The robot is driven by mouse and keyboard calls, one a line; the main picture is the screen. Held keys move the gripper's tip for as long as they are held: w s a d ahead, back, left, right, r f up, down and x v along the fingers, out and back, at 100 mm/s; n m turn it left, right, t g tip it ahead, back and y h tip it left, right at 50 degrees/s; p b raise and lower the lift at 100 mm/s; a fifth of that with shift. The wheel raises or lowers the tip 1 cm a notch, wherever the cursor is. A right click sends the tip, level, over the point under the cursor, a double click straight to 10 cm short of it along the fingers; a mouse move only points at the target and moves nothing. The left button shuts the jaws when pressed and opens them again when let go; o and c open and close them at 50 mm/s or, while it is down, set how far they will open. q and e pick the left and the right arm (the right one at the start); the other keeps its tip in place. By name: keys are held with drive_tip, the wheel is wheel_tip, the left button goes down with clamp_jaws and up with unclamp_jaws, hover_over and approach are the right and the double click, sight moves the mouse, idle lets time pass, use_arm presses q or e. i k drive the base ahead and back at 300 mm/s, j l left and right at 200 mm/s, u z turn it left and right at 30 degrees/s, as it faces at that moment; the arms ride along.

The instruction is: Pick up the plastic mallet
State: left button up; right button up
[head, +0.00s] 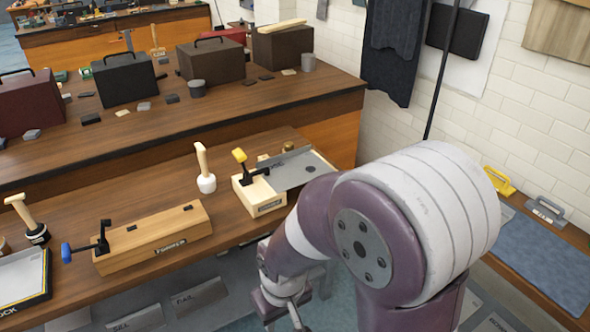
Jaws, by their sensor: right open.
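A mallet with a white head, which looks like the plastic mallet (205,168), stands head down on the workbench with its pale wooden handle pointing up. A second mallet (29,220) with a dark head and wooden handle stands at the left. My right gripper (287,318) is low at the bottom edge, below and right of the white mallet, apart from it and in front of the bench. It is open, with its tips partly cut off by the frame. My left gripper is not in view.
A wooden block with a blue-handled clamp (158,238) lies left of the white mallet. A fixture with a yellow-handled clamp and metal plate (278,172) sits close on its right. A raised shelf (150,130) with dark cases runs behind.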

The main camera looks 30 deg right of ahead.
sight(206, 182)
drive_tip(key=u, duration=0.45)
drive_tip(key=i+l+u, duration=0.1)
drive_tip(key=l+u, duration=1.4)
drive_tip(key=l, duration=0.15)
drive_tip(key=k+l, duration=0.1)
drive_tip(key=l, duration=0.4)
drive_tip(key=k+l+u, duration=0.1)
drive_tip(key=l, duration=0.4)
drive_tip(key=k+l, duration=0.1)
drive_tip(key=l, duration=0.35)
